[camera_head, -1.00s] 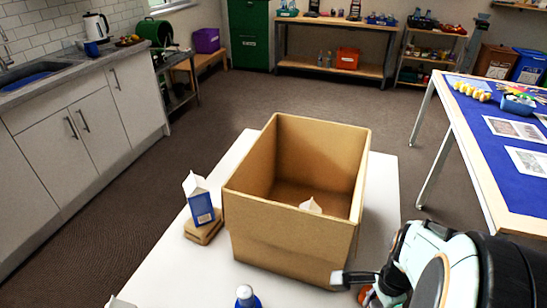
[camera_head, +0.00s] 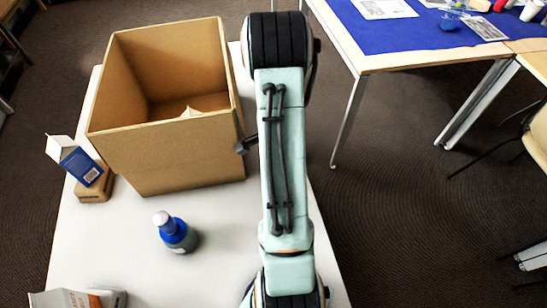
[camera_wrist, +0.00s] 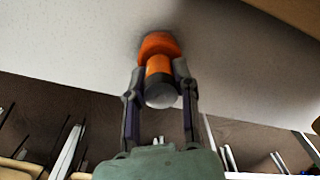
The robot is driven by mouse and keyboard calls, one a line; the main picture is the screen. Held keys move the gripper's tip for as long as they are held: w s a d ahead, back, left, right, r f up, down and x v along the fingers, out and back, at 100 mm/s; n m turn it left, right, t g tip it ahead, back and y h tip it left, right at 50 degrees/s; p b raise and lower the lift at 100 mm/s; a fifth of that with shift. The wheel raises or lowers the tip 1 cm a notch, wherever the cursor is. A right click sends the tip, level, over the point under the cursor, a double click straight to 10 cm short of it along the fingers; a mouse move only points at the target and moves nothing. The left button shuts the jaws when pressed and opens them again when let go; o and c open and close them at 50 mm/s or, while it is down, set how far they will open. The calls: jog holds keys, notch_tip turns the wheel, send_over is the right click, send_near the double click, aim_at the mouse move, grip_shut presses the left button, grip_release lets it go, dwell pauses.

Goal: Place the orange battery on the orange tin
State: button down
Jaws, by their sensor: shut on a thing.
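My gripper (camera_wrist: 161,78) is shut on the orange battery (camera_wrist: 159,66) in the wrist view. The battery has an orange body, a dark band and a grey end towards the camera. A wider orange round thing, seemingly the orange tin (camera_wrist: 158,44), is at the battery's far end, against the white tabletop. The battery and tin line up and look touching, but I cannot be sure of contact. In the head view my arm stands right of the cardboard box and hides the battery and the tin.
The open cardboard box (camera_head: 190,158) stands on the white table (camera_head: 140,245), with a pale carton inside. A blue bottle (camera_head: 177,236) stands before it. A blue-and-white carton (camera_head: 77,163) sits tilted on a brown block (camera_head: 97,188) at left. Another carton (camera_head: 65,299) is at the front.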

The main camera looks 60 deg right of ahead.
jog(key=c, duration=0.9)
grip_release()
jog(key=shift+f, duration=0.1)
jog(key=shift+o, duration=0.2)
notch_tip(320, 180, up, 12)
jog(key=shift+s+r, duration=0.1)
jog(key=shift+r, duration=0.05)
